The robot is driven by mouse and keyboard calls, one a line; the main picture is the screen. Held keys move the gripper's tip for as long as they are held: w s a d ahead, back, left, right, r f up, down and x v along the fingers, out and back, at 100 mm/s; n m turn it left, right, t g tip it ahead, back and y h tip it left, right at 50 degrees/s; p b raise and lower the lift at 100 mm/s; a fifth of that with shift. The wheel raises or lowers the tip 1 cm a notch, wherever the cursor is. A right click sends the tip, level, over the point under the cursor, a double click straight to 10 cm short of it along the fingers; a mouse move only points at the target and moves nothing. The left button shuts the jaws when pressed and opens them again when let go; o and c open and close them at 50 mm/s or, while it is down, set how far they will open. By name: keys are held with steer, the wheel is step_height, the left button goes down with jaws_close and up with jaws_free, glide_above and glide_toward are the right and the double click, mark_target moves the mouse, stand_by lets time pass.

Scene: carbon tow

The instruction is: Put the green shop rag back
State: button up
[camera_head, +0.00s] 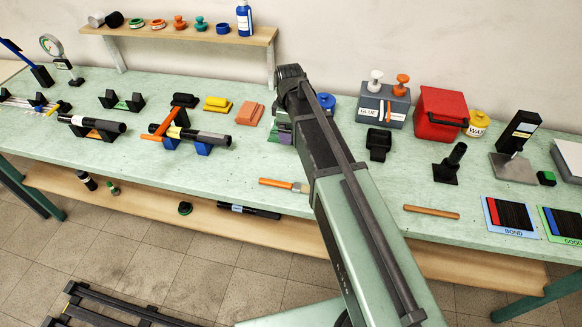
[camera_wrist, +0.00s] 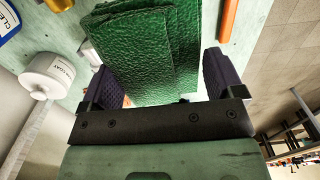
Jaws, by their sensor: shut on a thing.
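The green shop rag (camera_wrist: 145,48) is a folded, textured cloth that fills the space between my fingers in the wrist view. My gripper (camera_wrist: 157,82) is shut on it, with one dark purple finger at each side. In the head view my arm covers most of the gripper and rag; only a small patch of green and purple shows at the arm's left edge. I cannot tell whether the rag touches the bench.
A yellow folded piece (camera_head: 217,104) and an orange one (camera_head: 249,113) lie left of my arm. An orange-handled brush (camera_head: 284,184) lies toward the front edge. A grey glue box (camera_head: 370,104) and red box (camera_head: 440,112) stand right. A shelf (camera_head: 180,33) hangs behind.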

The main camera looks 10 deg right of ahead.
mark_target(290, 161)
step_height(290, 161, down, 12)
steer(key=b, duration=0.8)
steer(key=shift+r+b, duration=0.25)
steer(key=shift+b, duration=0.15)
steer(key=shift+r, duration=0.25)
steer(key=shift+f, duration=0.15)
steer(key=o, duration=0.7)
steer(key=shift+c, duration=0.2)
step_height(290, 161, up, 13)
steer(key=p, duration=1.3)
steer(key=shift+d+f, duration=0.1)
steer(key=shift+f, duration=0.05)
steer(key=s+m, duration=1.2)
steer(key=s, duration=0.8)
steer(key=shift+f+m, duration=0.2)
steer(key=shift+m, duration=0.1)
